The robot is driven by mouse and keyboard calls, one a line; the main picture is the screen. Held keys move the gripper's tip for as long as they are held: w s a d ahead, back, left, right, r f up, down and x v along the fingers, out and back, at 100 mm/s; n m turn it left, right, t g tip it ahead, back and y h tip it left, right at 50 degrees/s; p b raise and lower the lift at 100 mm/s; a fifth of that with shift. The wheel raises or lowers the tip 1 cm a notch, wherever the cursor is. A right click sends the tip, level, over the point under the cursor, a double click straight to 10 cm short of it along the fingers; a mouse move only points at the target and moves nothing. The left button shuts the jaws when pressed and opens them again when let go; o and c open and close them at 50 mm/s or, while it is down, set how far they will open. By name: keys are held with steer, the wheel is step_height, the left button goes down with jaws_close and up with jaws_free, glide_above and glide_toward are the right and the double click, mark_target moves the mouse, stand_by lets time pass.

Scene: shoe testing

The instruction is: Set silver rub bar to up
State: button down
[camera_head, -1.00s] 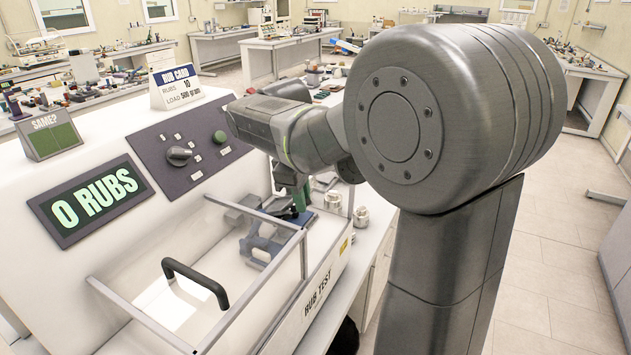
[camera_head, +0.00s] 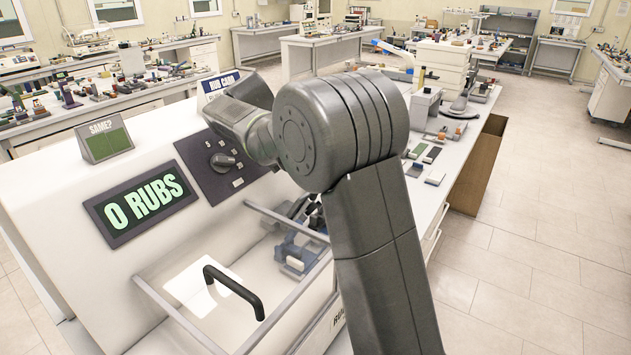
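The rub test machine (camera_head: 60,230) is white, with a display reading "0 RUBS" (camera_head: 141,204) and a clear-walled bay at its front right. A grey metal part (camera_head: 291,211), perhaps the silver rub bar, shows partly at the back of the bay, above a blue block (camera_head: 297,250) with a pale piece on it. Its position is hard to make out. My gripper (camera_head: 315,214) is a small dark shape at the bay's back right, close to that grey part. My arm covers most of it, so its fingers and any contact are hidden.
The clear cover has a black handle (camera_head: 234,289) at the front. A dark control panel (camera_head: 222,160) with a knob is behind the bay. A bench with small items (camera_head: 436,160) stands to the right.

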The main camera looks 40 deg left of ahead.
steer(key=shift+a, duration=0.1)
stand_by(0.3)
steer(key=c, duration=1.4)
jaws_free()
